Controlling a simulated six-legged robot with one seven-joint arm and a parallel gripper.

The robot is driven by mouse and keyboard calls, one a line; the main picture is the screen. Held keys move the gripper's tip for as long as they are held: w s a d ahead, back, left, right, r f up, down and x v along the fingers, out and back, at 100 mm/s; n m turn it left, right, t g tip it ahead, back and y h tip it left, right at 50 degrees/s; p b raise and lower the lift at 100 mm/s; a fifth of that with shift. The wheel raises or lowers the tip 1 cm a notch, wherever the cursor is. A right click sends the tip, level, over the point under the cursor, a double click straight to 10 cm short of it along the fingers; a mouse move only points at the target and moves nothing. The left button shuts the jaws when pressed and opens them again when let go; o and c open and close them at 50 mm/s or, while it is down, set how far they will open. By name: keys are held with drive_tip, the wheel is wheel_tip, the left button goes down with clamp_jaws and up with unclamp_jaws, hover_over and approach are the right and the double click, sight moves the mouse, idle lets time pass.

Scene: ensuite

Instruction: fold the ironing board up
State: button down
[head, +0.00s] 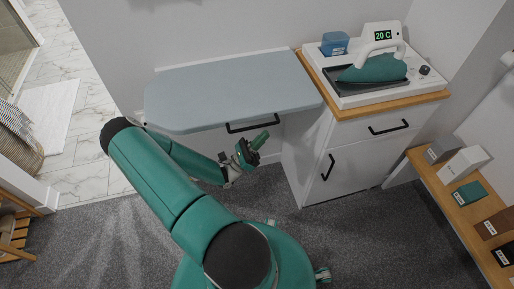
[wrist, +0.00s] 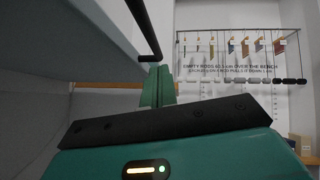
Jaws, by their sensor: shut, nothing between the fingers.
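The ironing board (head: 225,92) is a blue-grey padded top that lies out flat from the wall, left of the white cabinet. A black bar handle (head: 252,126) is on its front edge. In the wrist view the board's underside (wrist: 75,35) fills the upper left, and the handle (wrist: 143,28) comes down close to the fingertips. My gripper (head: 264,138) is shut and empty, just in front of and below the handle's right part. Its green fingers also show in the wrist view (wrist: 158,82). I cannot tell whether they touch the handle.
A white cabinet (head: 308,157) with a wooden top stands right of the board. A green iron (head: 374,69) on its tray and a blue container (head: 335,43) stand on it. A wooden bench (head: 449,184) with boxes is at the right. Grey carpet (head: 380,240) in front is clear.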

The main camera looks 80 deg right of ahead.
drive_tip(key=shift+d+r, duration=0.15)
drive_tip(key=shift+r, duration=0.65)
drive_tip(key=shift+r, duration=0.1)
